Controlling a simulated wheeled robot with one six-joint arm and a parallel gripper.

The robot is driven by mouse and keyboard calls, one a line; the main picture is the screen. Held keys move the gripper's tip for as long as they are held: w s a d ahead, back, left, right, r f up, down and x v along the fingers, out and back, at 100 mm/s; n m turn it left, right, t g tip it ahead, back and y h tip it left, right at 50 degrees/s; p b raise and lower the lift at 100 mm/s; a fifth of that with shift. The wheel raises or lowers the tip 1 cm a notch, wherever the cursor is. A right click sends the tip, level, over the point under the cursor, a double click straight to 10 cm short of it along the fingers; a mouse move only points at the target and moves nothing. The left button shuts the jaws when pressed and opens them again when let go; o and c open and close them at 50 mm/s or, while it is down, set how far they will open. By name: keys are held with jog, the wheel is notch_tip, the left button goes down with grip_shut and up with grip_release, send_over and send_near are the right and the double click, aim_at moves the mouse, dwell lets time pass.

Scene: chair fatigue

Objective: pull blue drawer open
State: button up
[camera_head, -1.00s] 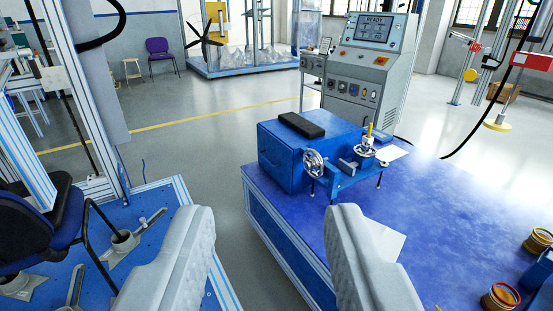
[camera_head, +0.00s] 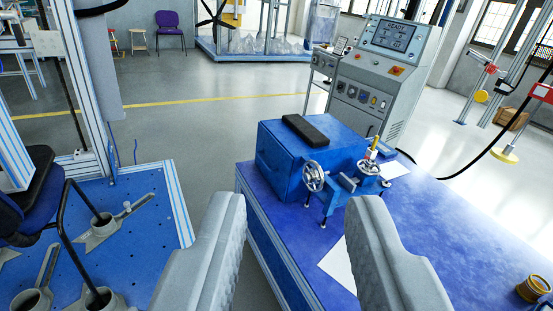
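A blue box-shaped cabinet (camera_head: 289,163) stands on the near left part of the blue table, with a black pad (camera_head: 304,129) on top. Its left side carries a panel outline that looks like a drawer front (camera_head: 276,172); I see no gap there, and a handle is too small to tell. My gripper (camera_head: 297,203) is open, its two grey fingers wide apart and nothing between them. It is in front of the cabinet, apart from it.
A blue vise-like device with handwheels (camera_head: 314,176) stands against the cabinet's right side. The blue table (camera_head: 405,235) holds white paper (camera_head: 340,264) and a yellow-orange roll (camera_head: 533,288). A blue perforated platform (camera_head: 150,220) with clamps and a chair lies left. Grey floor lies between. A control console (camera_head: 370,80) stands behind.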

aim_at(264, 163)
jog(key=w+f+n, duration=0.3)
jog(key=w, duration=1.8)
jog(key=w+f+n, duration=0.2)
jog(key=w+f, duration=0.3)
jog(key=w, duration=0.5)
jog(key=w+f+n, duration=0.1)
jog(key=w+f, duration=0.4)
jog(key=w, duration=0.4)
jog(key=w+f+n+g+y, duration=0.1)
jog(key=w+f+n, duration=0.1)
jog(key=w+f, duration=0.85)
jog(key=w+f+n+y, duration=0.15)
jog(key=w+f, duration=0.45)
jog(key=f, duration=0.9)
jog(key=w+f+n+g+y, duration=0.1)
jog(key=w+f+n, duration=0.2)
jog(key=w+f, duration=0.75)
jog(key=f+x, duration=0.1)
jog(key=x, duration=0.9)
jog(key=f+x, duration=0.1)
jog(key=x, duration=0.4)
jog(key=shift+s+d+f, duration=0.2)
jog(key=shift+s+f, duration=0.05)
jog(key=shift+f, duration=0.05)
grip_shut()
